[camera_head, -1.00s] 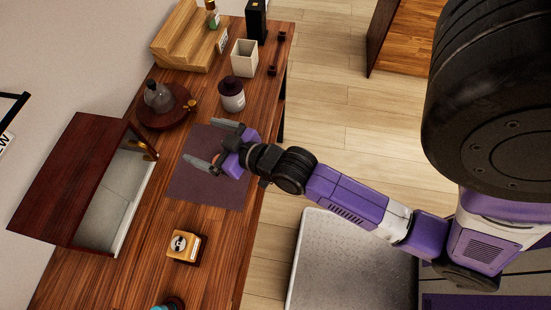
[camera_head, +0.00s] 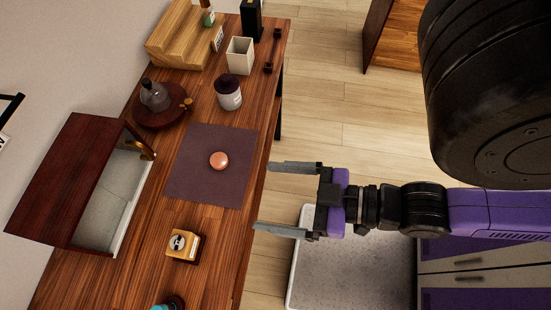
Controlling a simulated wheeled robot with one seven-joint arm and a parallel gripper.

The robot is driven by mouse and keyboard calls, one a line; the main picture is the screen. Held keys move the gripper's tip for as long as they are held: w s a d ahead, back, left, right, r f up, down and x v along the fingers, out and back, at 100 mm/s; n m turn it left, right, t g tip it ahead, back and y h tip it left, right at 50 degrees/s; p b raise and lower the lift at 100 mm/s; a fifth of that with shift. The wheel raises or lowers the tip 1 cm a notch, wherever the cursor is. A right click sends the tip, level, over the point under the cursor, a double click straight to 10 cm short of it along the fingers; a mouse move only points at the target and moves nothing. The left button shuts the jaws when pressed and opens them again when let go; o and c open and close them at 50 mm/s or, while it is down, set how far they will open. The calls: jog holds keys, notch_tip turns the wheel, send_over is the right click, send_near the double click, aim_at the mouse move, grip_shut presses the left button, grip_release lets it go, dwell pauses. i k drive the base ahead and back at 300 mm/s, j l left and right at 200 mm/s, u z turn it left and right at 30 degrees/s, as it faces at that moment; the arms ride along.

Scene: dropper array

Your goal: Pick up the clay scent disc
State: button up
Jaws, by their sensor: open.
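The clay scent disc (camera_head: 219,161) is a small round orange-pink piece. It lies on the dark purple mat (camera_head: 190,180) on the wooden table, in full view. My gripper (camera_head: 278,198) is open, with its two grey fingers spread apart and pointing left. It is to the right of and lower in the picture than the disc, around the table's right edge. Nothing is between the fingers, and they are clear of the disc.
A lidded jar (camera_head: 229,97), a white square cup (camera_head: 239,56) and a round tray (camera_head: 140,117) with a glass bottle stand beyond the mat. An open-fronted box (camera_head: 75,180) is left. The mat around the disc is clear.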

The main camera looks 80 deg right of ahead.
aim_at(219, 161)
jog(key=z, duration=0.4)
jog(key=j+z, duration=0.1)
jog(key=z, duration=0.75)
jog(key=k+j+z, duration=0.1)
jog(key=z, duration=0.7)
jog(key=k+j, duration=0.2)
jog(key=k, duration=0.25)
jog(key=k+j+z, duration=0.15)
jog(key=k, duration=0.35)
